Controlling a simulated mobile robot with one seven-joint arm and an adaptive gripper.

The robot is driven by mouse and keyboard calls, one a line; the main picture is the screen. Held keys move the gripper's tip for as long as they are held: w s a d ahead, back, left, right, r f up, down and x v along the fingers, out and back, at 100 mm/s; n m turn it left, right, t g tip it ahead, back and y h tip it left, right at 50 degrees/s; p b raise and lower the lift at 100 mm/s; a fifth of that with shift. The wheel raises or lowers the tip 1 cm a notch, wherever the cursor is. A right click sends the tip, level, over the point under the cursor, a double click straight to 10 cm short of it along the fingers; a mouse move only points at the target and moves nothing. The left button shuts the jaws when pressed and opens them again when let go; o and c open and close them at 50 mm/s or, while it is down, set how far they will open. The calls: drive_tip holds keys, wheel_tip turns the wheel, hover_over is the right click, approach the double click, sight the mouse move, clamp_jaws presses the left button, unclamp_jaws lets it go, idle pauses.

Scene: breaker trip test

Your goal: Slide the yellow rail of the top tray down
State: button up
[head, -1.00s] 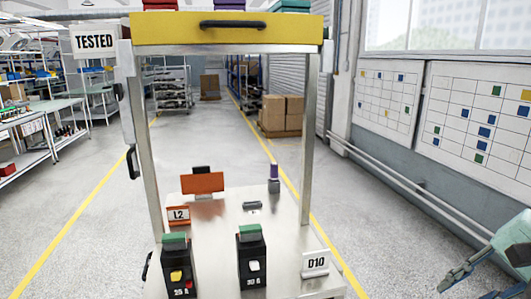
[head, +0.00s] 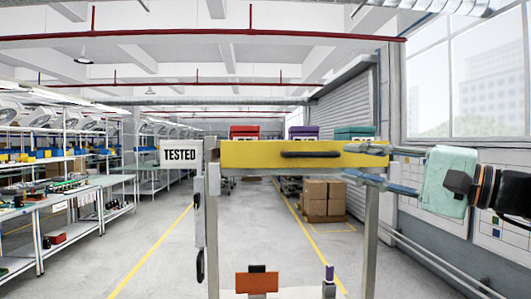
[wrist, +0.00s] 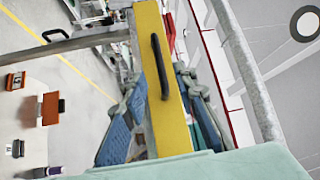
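The yellow rail (head: 265,155) runs across the front of the top tray, with a black bar handle (head: 311,154) on its face. The rail also shows in the wrist view (wrist: 172,120), with the handle (wrist: 160,68) left of its middle line. My gripper (head: 348,162) is at the right end of the rail, reaching in from the right. Its fingers are apart, one near the rail's top edge and one just below its bottom edge. In the wrist view my gripper (wrist: 160,85) has a blue-padded finger on each side of the rail. Contact cannot be told.
Red (head: 244,132), purple (head: 304,132) and teal (head: 355,132) boxes show behind the rail. Metal posts (head: 370,235) hold the tray up. A TESTED sign (head: 181,155) hangs at the left. An orange block (head: 257,283) stands on the lower level. The aisle floor (head: 150,240) is open at the left.

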sight(317, 156)
drive_tip(key=p+x, duration=0.2)
drive_tip(key=x, duration=0.8)
clamp_jaws()
drive_tip(key=shift+f, duration=0.1)
